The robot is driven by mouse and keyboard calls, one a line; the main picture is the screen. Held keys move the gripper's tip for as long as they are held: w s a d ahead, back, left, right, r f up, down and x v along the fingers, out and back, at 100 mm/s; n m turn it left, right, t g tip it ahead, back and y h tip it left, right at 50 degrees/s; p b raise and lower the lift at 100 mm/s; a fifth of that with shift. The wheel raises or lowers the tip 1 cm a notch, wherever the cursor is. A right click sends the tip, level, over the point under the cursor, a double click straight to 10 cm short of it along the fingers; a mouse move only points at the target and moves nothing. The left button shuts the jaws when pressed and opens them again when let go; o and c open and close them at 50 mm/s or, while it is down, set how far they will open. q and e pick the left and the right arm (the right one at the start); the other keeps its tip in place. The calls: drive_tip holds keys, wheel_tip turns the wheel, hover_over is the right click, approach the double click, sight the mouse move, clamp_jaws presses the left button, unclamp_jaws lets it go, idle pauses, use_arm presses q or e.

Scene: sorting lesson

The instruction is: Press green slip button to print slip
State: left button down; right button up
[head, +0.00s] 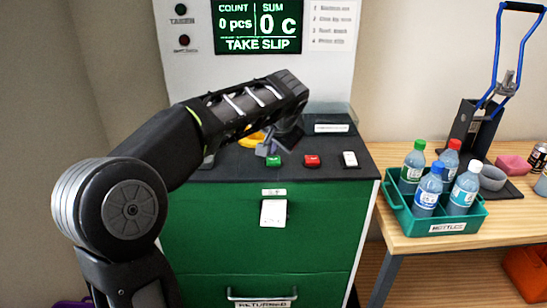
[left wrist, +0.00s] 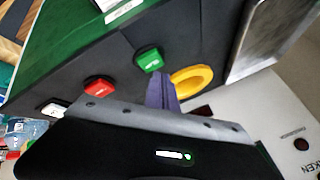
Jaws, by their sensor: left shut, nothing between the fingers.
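The green button (head: 273,160) is on the dark top of the machine, left of the red button (head: 312,160). It also shows in the left wrist view (left wrist: 149,59). My left gripper (head: 267,148) is shut and empty, its tips just beside the green button on the yellow ring's side; I see a gap in the wrist view, where the fingers (left wrist: 162,92) point between button and ring. A white slip (head: 273,213) hangs at the front of the green cabinet (head: 200,230). My right gripper is out of view.
A white button (head: 349,158) sits right of the red one. A yellow ring (left wrist: 192,78) lies near the green button. A teal crate (head: 440,222) of bottles and a black stand with a blue lever (head: 497,70) are on the wooden table to the right.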

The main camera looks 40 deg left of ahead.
sight(274, 160)
use_arm(q)
drive_tip(key=shift+r, duration=0.1)
wheel_tip(274, 160, up, 5)
drive_tip(key=p, duration=0.4)
idle(1.1)
